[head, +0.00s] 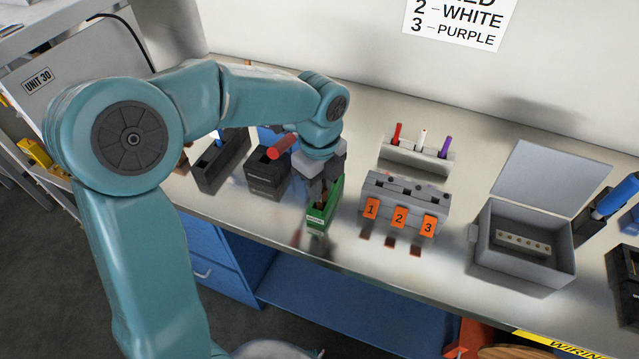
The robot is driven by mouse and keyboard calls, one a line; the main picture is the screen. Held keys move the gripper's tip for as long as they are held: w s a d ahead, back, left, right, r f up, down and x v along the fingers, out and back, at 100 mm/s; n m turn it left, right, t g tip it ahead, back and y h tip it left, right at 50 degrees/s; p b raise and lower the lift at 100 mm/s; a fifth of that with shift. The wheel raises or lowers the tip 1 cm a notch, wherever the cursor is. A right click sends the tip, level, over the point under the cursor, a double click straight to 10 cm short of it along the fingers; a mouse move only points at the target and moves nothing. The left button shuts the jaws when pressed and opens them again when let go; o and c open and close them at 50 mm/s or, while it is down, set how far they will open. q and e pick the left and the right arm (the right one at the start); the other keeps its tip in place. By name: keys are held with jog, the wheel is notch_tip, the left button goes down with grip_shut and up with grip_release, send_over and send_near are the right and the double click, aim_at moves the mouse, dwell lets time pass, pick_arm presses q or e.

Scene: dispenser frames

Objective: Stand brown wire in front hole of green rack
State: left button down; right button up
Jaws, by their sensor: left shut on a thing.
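The small green rack (318,216) stands on the metal bench near its front edge, left of the numbered grey block. My left gripper (322,190) points down directly over the green rack, with its fingers at the rack's top. It is shut on a thin brownish piece, seemingly the brown wire, which is mostly hidden by the fingers and the rack. I cannot tell whether the wire is in a hole, or which one. The rack's holes are largely covered. My right gripper is out of view.
A grey block (405,191) with orange tags 1, 2, 3 stands to the right. Behind it a holder (415,159) carries red, white and purple pieces. An open grey box (520,265) is farther right. Dark racks (268,178) stand close on the left.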

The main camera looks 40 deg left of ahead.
pick_arm(q)
jog(key=shift+s, duration=0.1)
jog(key=shift+f, duration=0.2)
jog(key=c, duration=1.1)
grip_release()
jog(key=shift+o, duration=0.2)
jog(key=shift+r, duration=0.1)
jog(key=shift+r, duration=0.2)
notch_tip(320, 180, up, 11)
jog(key=shift+p, duration=0.6)
jog(key=shift+r, duration=0.5)
